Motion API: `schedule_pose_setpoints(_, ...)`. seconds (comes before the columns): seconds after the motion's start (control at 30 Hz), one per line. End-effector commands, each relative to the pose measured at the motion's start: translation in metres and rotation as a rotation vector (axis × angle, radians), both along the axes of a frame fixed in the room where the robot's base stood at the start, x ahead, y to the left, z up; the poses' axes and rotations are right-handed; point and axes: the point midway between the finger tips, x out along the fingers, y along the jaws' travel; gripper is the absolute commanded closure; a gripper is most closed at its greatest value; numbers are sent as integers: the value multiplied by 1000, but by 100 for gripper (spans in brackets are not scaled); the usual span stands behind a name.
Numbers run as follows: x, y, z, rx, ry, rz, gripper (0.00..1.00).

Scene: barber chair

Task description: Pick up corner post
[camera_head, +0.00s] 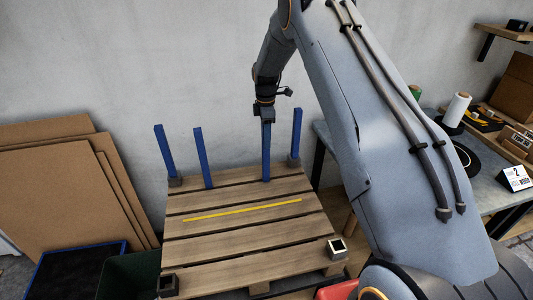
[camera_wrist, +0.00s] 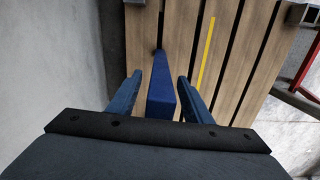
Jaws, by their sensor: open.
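Several blue corner posts stand on the wooden pallet (camera_head: 240,235) in the head view. One post (camera_head: 266,155) stands upright near the pallet's back edge, under my gripper (camera_head: 266,118). My gripper is open, with its fingers at this post's upper end. In the wrist view the post (camera_wrist: 161,95) lies between the two open fingers, with a gap visible on each side. Another post (camera_head: 203,158) stands to the left of it. One post (camera_head: 164,151) stands at the back left corner socket (camera_head: 175,182), and one (camera_head: 297,133) at the back right corner socket (camera_head: 293,161).
Empty square sockets sit at the front left (camera_head: 168,286) and front right (camera_head: 337,249) pallet corners. A yellow strip (camera_head: 240,210) lies across the slats. Cardboard sheets (camera_head: 70,195) lean at the left. A cluttered workbench (camera_head: 480,190) stands at the right. A wall is close behind.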

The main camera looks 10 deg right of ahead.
Motion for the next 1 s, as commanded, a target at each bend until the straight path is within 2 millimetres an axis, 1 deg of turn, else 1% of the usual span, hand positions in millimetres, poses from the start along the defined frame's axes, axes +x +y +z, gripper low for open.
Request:
schedule_pose_setpoints(0.2,0,0,-1,0,-1,0,55)
schedule_pose_setpoints(0.27,0,0,-1,0,-1,0,63)
schedule_pose_setpoints(0.3,0,0,-1,0,-1,0,70)
schedule_pose_setpoints(0.47,0,0,-1,0,0,0,97)
schedule_pose_setpoints(0.5,0,0,-1,0,-1,0,100)
schedule_pose_setpoints(0.83,1,0,1,0,-2,0,100)
schedule_pose_setpoints(0.93,1,0,8,0,-3,0,100)
schedule_pose_setpoints(1.0,2,0,17,0,-4,0,100)
